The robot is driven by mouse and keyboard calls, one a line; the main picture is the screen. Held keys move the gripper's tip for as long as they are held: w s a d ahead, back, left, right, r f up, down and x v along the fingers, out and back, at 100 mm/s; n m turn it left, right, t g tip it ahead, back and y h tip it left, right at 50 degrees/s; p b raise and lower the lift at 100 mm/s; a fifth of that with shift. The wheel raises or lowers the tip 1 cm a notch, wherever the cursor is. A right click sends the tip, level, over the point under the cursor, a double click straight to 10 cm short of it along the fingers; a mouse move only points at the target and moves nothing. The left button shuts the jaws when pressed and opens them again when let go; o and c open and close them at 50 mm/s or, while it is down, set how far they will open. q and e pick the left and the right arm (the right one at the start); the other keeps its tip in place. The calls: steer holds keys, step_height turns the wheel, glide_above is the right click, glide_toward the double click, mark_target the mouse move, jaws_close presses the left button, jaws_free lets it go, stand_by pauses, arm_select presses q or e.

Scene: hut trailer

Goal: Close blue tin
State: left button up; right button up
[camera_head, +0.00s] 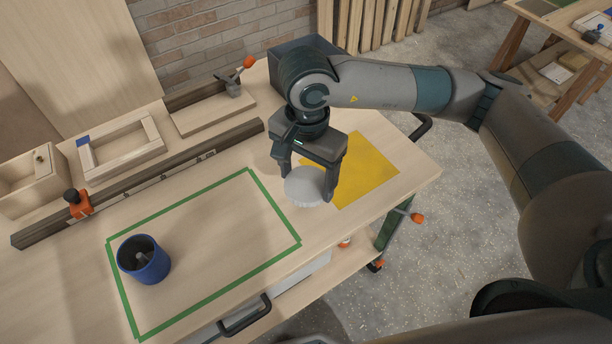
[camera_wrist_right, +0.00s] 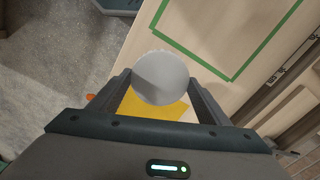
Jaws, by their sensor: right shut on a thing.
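The blue tin (camera_head: 145,262) stands upright and open at the lower left of the table in the head view, inside the green tape outline. Something grey shows inside it. My right gripper (camera_head: 308,188) is shut on a round light-grey lid (camera_head: 303,187) at the left edge of the yellow patch. In the right wrist view the lid (camera_wrist_right: 161,78) sits between the two fingers of the right gripper (camera_wrist_right: 163,100). I cannot tell if the lid touches the table. My left gripper is not in view.
A yellow patch (camera_head: 366,167) lies right of the green tape outline (camera_head: 222,175). Behind it run a dark rail (camera_head: 150,184), wooden frames (camera_head: 122,148) and a wooden box (camera_head: 30,180). The table between lid and tin is clear. A dark handle (camera_head: 245,318) sticks out at the front edge.

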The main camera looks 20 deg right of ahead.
steer(key=d+r+n, duration=0.2)
steer(key=d+n, duration=0.6)
steer(key=n, duration=0.2)
steer(key=shift+d+r, duration=0.15)
steer(key=shift+d, duration=0.2)
steer(key=shift+a, duration=0.1)
